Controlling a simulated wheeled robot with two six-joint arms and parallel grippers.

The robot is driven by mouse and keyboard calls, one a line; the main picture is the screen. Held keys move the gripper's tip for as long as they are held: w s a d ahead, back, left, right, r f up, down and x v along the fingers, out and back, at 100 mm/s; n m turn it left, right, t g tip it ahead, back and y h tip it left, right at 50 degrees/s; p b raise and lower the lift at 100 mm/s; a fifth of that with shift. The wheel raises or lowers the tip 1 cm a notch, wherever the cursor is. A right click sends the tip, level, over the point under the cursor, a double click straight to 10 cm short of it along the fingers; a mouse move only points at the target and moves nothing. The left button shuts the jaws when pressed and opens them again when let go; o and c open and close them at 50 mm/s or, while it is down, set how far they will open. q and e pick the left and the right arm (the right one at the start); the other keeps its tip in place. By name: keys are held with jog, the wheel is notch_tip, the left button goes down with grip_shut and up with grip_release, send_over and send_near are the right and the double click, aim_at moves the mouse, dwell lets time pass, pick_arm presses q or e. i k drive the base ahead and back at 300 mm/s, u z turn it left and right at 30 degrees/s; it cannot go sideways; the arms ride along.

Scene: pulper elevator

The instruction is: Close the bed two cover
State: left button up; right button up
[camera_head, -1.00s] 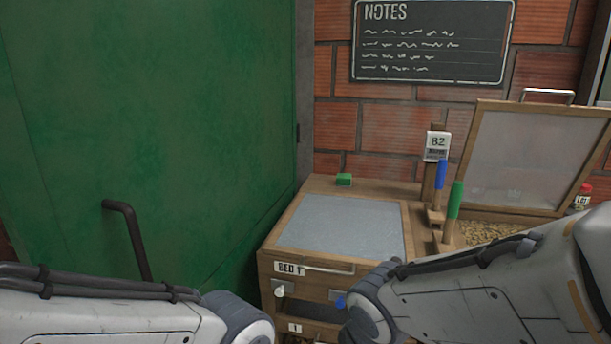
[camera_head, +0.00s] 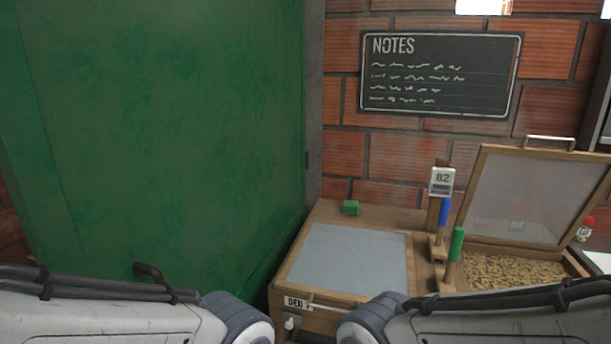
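The bed two cover (camera_head: 525,194) is a wood-framed, translucent panel with a metal handle (camera_head: 549,141) on its top edge. It stands raised, leaning back at the right. Below it the open bed (camera_head: 510,271) holds tan, grain-like material. My left and right arms cross the bottom of the view, but both grippers are out of frame.
Blue (camera_head: 443,213) and green (camera_head: 456,245) handled tools stand between the beds beside a post with an "82" display (camera_head: 441,181). A green block (camera_head: 351,207) sits behind bed one. A large green door (camera_head: 160,130) fills the left.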

aim_at(603, 182)
jog(key=z, duration=1.25)
jog(key=i, duration=1.3)
jog(key=u, duration=0.25)
